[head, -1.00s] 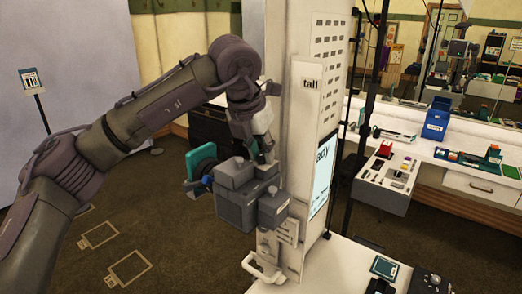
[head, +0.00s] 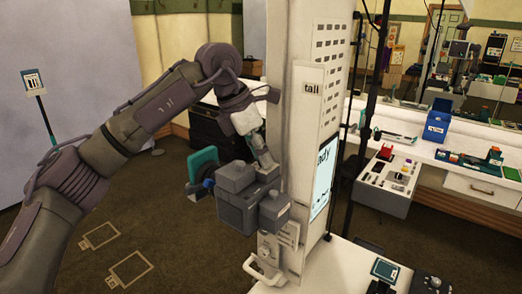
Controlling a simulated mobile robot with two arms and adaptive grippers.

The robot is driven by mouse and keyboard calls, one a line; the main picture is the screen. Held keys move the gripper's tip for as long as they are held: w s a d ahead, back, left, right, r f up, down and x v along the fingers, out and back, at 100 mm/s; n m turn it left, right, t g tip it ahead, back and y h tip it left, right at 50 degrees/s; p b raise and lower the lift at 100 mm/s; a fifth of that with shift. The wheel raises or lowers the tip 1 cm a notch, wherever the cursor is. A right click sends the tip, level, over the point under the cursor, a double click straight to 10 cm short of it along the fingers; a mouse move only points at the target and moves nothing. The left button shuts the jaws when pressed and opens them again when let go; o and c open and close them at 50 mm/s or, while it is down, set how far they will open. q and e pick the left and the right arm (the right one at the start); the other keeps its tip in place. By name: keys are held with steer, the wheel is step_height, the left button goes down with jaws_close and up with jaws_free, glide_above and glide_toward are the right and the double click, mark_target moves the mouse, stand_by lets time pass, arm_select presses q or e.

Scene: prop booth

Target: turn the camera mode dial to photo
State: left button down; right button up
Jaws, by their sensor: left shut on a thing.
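The grey camera (head: 237,206) is a blocky body mounted on the front of the white booth column. A teal panel (head: 203,161) and a dark round part stick out on its left side. My left gripper (head: 266,163) reaches down from above onto the top right of the camera. It is shut at the spot where the mode dial sits; the fingers hide the dial, so its setting and markings cannot be read. My right gripper is not in view.
The white booth column (head: 288,130) stands right behind the camera, with a lit screen (head: 323,178) on its right face. A white handle (head: 263,270) sits below. A counter (head: 400,140) with a blue bin (head: 437,121) is at the right.

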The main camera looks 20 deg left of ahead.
arm_select(q)
steer(key=shift+w+m+g+h+p, duration=0.15)
steer(key=shift+m+g+p, duration=0.25)
steer(key=shift+m, duration=0.6)
steer(key=shift+s+m+g+h+p, duration=0.1)
steer(key=shift+m+g+h+p, duration=0.3)
steer(key=shift+m, duration=0.6)
steer(key=c, duration=1)
jaws_free()
steer(key=shift+w+y, duration=0.1)
steer(key=shift+y, duration=0.15)
steer(key=shift+o, duration=0.2)
steer(key=v, duration=1.2)
steer(key=shift+f, duration=0.1)
